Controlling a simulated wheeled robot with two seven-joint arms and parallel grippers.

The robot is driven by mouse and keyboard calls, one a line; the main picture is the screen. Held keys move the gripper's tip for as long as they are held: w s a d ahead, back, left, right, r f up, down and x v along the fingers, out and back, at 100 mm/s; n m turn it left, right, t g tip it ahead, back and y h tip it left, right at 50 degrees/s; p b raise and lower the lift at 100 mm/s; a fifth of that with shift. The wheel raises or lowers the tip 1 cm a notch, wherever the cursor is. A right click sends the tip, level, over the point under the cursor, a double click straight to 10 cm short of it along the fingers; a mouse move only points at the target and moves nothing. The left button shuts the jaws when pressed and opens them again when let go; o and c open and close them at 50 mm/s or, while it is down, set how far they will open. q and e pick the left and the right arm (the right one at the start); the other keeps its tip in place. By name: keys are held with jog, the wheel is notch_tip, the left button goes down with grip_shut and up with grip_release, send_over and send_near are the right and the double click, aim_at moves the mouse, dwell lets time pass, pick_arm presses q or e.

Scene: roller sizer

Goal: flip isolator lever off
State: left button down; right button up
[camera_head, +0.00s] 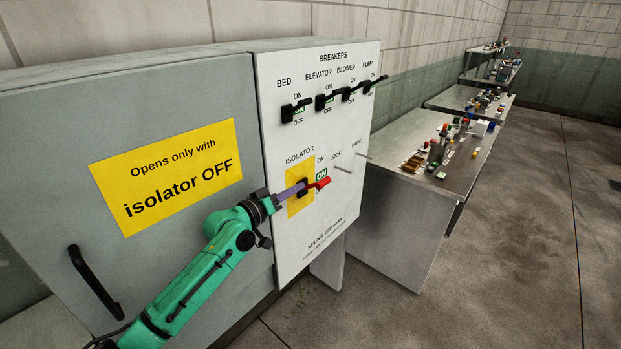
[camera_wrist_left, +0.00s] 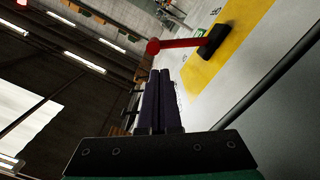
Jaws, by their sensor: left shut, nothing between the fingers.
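The red isolator lever (camera_head: 319,184) sticks out from its black base on a yellow plate (camera_head: 294,207) on the white breaker panel. A green ON label (camera_head: 321,174) shows just above it. In the left wrist view, the red lever (camera_wrist_left: 178,43) runs from its black base (camera_wrist_left: 214,40) to a round red knob. My left gripper (camera_head: 301,188) is at the lever in the head view, its purple fingers shut and empty. In the left wrist view, the fingertips (camera_wrist_left: 160,72) are close below the lever; I cannot tell whether they touch. My right gripper is not in view.
Several black breaker levers (camera_head: 326,101) stick out along the panel's upper part. Two thin pegs (camera_head: 343,169) project under LOCK and LABEL. A grey cabinet door with a yellow sign (camera_head: 167,175) and black handle (camera_head: 94,283) is left. A metal table (camera_head: 462,163) with small parts stands right.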

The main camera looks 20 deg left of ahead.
pick_arm(q)
jog(key=x, duration=0.6)
jog(key=shift+p, duration=0.35)
